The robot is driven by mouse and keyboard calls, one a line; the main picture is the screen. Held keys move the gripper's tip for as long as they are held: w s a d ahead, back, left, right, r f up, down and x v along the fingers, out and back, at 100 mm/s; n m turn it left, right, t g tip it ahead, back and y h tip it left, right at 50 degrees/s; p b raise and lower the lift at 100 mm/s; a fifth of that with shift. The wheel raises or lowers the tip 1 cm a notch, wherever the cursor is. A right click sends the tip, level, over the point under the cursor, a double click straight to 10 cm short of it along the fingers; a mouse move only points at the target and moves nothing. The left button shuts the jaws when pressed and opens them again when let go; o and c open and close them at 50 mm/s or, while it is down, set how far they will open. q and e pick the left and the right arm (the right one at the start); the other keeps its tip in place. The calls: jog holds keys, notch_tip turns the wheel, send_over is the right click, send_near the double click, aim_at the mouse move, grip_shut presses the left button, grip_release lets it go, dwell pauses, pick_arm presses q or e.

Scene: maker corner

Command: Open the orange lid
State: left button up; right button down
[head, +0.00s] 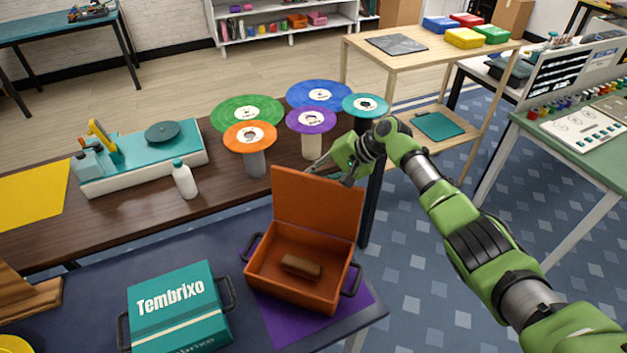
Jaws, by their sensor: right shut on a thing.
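The orange lid (316,207) stands raised, roughly upright, at the back of the orange box (286,290) in the head view. The box is open toward me and has dark handles at its sides. My right gripper (328,172) is at the lid's top edge, shut on the lid; the lid hides part of its fingers. My left gripper is not in view.
A brown block (300,266) lies inside the box. The box stands on a purple mat (365,305) near the table's right edge. A teal Tembrixo case (180,308) is at left. Behind are a white bottle (184,180) and several coloured discs on stands.

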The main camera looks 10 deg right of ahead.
jog(key=shift+w+d+f, duration=0.25)
jog(key=shift+d+f, duration=0.1)
jog(key=shift+f, duration=0.2)
jog(key=c, duration=1.9)
grip_release()
jog(key=shift+w+d, duration=0.1)
jog(key=shift+w, duration=0.05)
jog(key=shift+d+r, duration=0.15)
jog(key=shift+r, duration=0.25)
jog(key=v, duration=1.1)
jog(key=shift+d, duration=0.1)
